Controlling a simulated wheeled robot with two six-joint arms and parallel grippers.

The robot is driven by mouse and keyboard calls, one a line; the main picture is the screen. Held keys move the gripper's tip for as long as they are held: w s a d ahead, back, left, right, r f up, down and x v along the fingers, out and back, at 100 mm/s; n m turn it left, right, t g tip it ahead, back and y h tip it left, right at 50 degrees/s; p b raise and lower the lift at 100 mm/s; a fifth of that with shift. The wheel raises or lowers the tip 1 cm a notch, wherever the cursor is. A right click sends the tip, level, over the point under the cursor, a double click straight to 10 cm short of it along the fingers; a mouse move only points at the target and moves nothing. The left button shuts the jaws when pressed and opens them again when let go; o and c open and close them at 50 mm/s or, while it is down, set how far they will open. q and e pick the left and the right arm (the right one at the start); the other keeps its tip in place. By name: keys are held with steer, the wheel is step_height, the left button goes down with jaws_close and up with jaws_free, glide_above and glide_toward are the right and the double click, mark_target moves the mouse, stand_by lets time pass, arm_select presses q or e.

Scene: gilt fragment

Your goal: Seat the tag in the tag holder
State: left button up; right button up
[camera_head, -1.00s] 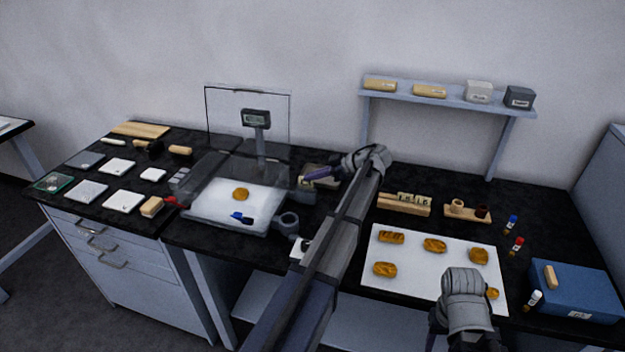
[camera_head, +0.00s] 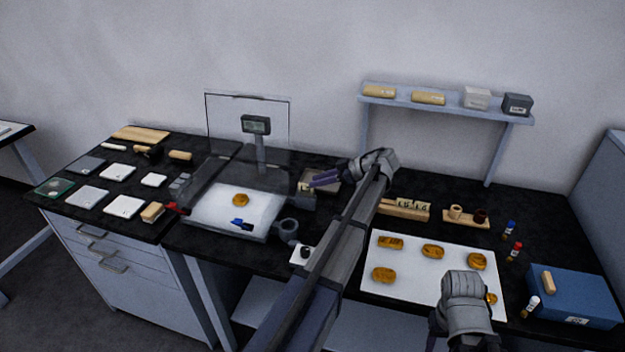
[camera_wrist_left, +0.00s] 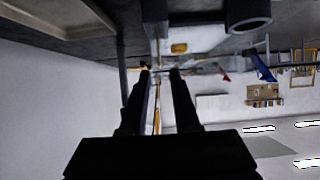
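My left gripper (camera_head: 312,184) reaches over the small grey tray (camera_head: 328,174) right of the scale. The left wrist view shows its two dark fingers (camera_wrist_left: 160,72) apart with a gap between them. A small pale piece (camera_head: 303,188) shows by the fingertips in the head view; I cannot tell what it is. Several pale marked tags (camera_head: 412,204) stand in a wooden rack (camera_head: 392,209) right of my left arm. A white plate with a dark piece (camera_head: 302,254) lies at the bench's front edge; I cannot tell whether it is the tag holder. My right gripper's fingers are hidden.
The scale's white pan (camera_head: 215,213) holds a golden fragment (camera_head: 241,200) and a blue item (camera_head: 242,225). A dark ring-shaped cup (camera_head: 288,229) stands beside it. A white sheet (camera_head: 405,285) with several fragments lies right, under my right arm. A blue box (camera_head: 590,290) stands far right.

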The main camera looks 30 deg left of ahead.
arm_select(q)
steer(key=p+v, duration=0.3)
steer(key=v, duration=0.6)
steer(key=shift+d+p, duration=0.2)
steer(key=shift+p, duration=0.2)
steer(key=s+d+f+m+h, duration=0.1)
steer(key=s+d+f+m, duration=0.1)
steer(key=s+d+m, duration=0.2)
steer(key=s+d+f+m+t+h, duration=0.1)
steer(key=s+d+f+m+h, duration=0.1)
steer(key=s+d+f+m, duration=0.1)
steer(key=s+d+f+m+t+h, duration=0.1)
steer(key=s+d+f+m+h, duration=0.1)
steer(key=s+d+m, duration=0.3)
steer(key=shift+s+d+f, duration=0.2)
steer(key=shift+s+d, duration=0.85)
steer(key=shift+s, duration=0.3)
steer(key=s+d+f+m+h, duration=0.3)
steer(key=s+d+m+h, duration=0.2)
steer(key=s+d+m, duration=0.7)
steer(key=s, duration=0.3)
steer(key=shift+d+f+t+h, duration=0.3)
steer(key=shift+d+f, duration=0.1)
steer(key=shift+a, duration=0.1)
